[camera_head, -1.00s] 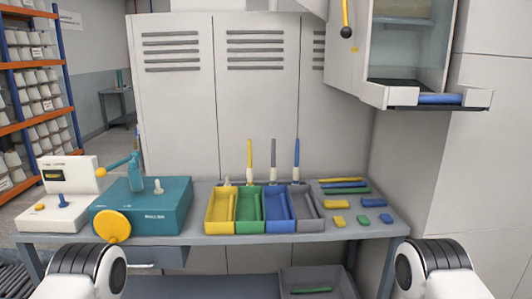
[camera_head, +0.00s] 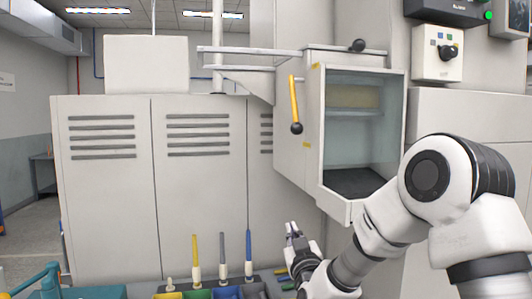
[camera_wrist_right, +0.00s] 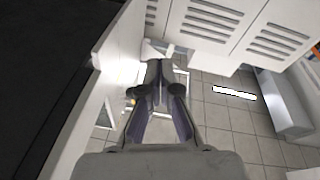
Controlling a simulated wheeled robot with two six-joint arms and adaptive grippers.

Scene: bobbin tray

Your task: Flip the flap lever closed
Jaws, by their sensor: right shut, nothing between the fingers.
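The lever, a yellow bar with a black ball at its lower end (camera_head: 294,105), hangs on the left side wall of a white wall-mounted cabinet (camera_head: 290,150). The cabinet's front is open, showing a pale yellow block inside and a dark floor. My right gripper (camera_head: 291,232) is below and apart from the lever, pointing upward, beneath the cabinet's lower left. Its fingers are shut and empty; they also show together in the right wrist view (camera_wrist_right: 158,75). A small yellow spot beside the fingers there is too small to identify. My left gripper is not in view.
A teal machine (camera_head: 95,292) is at lower left. Grey lockers (camera_head: 110,200) fill the back. A rail frame (camera_head: 250,60) juts left from the cabinet top. Space left of the lever looks clear.

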